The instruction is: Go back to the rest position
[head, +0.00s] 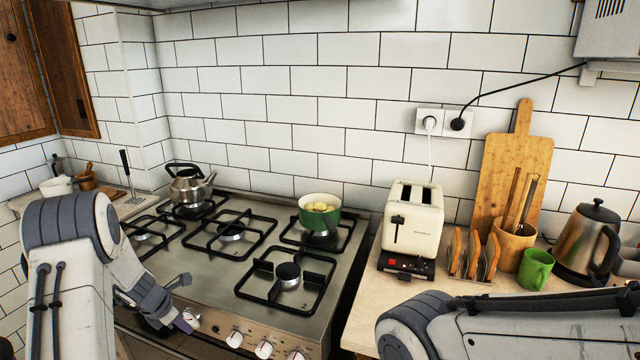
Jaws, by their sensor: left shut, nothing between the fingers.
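My left arm (72,240) comes in from the left, bends down and reaches to the front of the stove. My left gripper (182,318) is shut and empty, low beside the leftmost visible stove knob (192,318); I cannot tell whether it touches the knob. My right arm (520,328) crosses the bottom right corner in front of the counter. Its gripper is outside the picture.
The gas stove (215,275) holds a kettle (190,187) and a green pot (320,212) with yellowish food. The right counter (365,310) carries a toaster (411,225), toast rack (472,258), utensil holder (513,245), green mug (535,270) and steel electric kettle (580,238).

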